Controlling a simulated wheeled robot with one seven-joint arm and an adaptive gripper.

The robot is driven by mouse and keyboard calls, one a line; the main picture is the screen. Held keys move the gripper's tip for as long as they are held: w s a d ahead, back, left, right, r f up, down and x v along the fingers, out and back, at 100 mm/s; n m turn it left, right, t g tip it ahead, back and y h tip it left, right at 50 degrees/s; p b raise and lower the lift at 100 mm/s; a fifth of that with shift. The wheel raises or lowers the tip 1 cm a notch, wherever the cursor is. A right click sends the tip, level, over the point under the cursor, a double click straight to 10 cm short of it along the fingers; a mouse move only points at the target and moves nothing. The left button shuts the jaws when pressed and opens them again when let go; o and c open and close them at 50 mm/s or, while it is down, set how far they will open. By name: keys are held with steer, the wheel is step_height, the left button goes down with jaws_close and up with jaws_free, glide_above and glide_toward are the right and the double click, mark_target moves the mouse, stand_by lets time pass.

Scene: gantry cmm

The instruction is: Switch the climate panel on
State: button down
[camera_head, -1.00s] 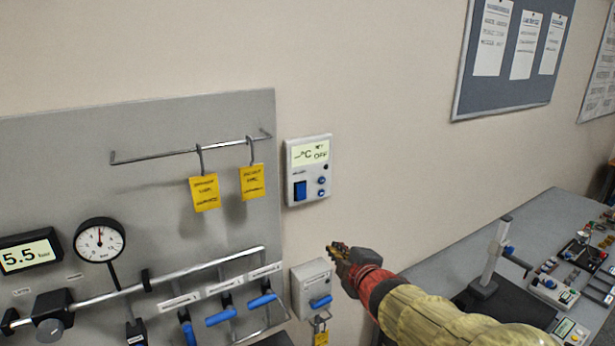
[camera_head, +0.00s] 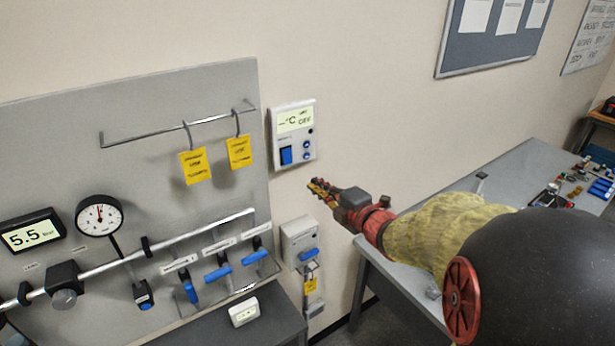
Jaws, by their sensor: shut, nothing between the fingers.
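The climate panel (camera_head: 293,135) is a white box on the wall, right of the grey board. Its display (camera_head: 295,120) reads "—°C" and "OFF". My gripper (camera_head: 318,187) is shut and empty. In the picture it lies just below and right of the panel, apart from it, pointing left and up. How far it is from the wall is hard to tell.
A lower wall box (camera_head: 298,241) with a blue handle and yellow tag hangs below the panel. The grey board (camera_head: 150,150) carries a rail with two yellow tags (camera_head: 240,151), a gauge (camera_head: 99,215) and blue valve levers. A workbench (camera_head: 500,165) stands right.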

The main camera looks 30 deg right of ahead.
mark_target(288, 164)
steer(key=w, duration=0.4)
steer(key=w+f+p, duration=0.1)
steer(key=w, duration=0.3)
steer(key=w+p, duration=0.1)
steer(key=w, duration=0.4)
steer(key=shift+a+f, duration=0.2)
steer(key=shift+f, duration=0.1)
steer(key=shift+f+b, duration=0.15)
steer(key=shift+b, duration=0.2)
steer(key=b, duration=0.4)
steer(key=shift+w+f+t, duration=0.35)
steer(key=shift+w+t, duration=0.05)
steer(key=shift+r, duration=0.35)
